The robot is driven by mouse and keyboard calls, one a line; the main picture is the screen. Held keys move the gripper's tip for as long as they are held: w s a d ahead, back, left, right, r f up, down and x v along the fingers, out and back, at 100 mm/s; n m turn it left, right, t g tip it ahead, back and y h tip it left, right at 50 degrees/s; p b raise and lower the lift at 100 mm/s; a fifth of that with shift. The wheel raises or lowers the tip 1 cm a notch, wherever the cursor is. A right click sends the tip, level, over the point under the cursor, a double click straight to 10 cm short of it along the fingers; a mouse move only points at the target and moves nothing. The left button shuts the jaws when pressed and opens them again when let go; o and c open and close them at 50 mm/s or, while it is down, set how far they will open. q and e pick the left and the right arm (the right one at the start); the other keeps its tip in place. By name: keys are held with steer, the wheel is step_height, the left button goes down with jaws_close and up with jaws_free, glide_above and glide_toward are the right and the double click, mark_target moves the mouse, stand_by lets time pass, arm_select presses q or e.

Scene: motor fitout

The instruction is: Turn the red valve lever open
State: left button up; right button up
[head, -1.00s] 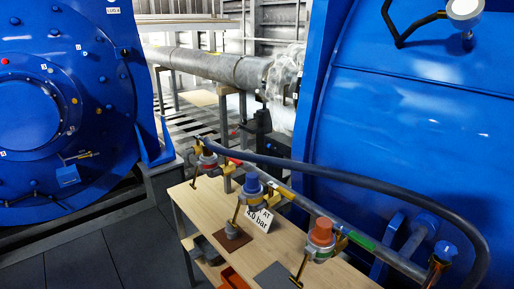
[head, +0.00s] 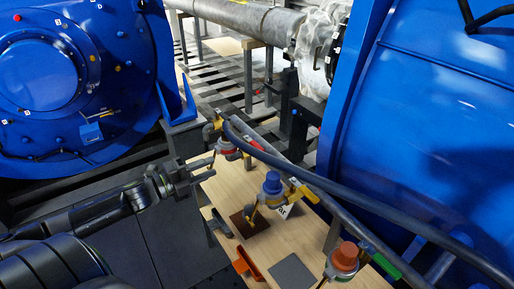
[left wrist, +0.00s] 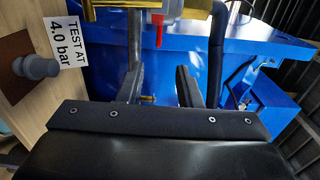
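The red valve lever (left wrist: 159,30) hangs below a brass fitting (left wrist: 150,4) at the top of the left wrist view. In the head view a red part (head: 228,150) shows on the leftmost valve at the bench's far end; its lever is hard to make out. My left gripper (head: 213,165) is open and empty, just left of that valve. In the left wrist view its two fingers (left wrist: 161,80) stand apart, with the red lever above the gap between them, and no contact shows. My right gripper is out of view.
A wooden bench (head: 225,190) carries a blue-capped valve (head: 272,186) and an orange-capped valve (head: 345,257). A thick dark hose (head: 350,195) arches over the pipe. A sign (left wrist: 70,38) reads "TEST AT 4.0 bar". Large blue motor housings (head: 440,120) flank the bench.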

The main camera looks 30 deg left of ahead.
arm_select(q)
steer(key=w, duration=0.1)
glide_toward(255, 148)
steer(key=p+x, duration=0.3)
steer(key=x, duration=0.5)
steer(key=shift+w+d+f, duration=0.1)
steer(key=shift+w+d, duration=0.15)
steer(key=shift+w, duration=0.4)
jaws_close()
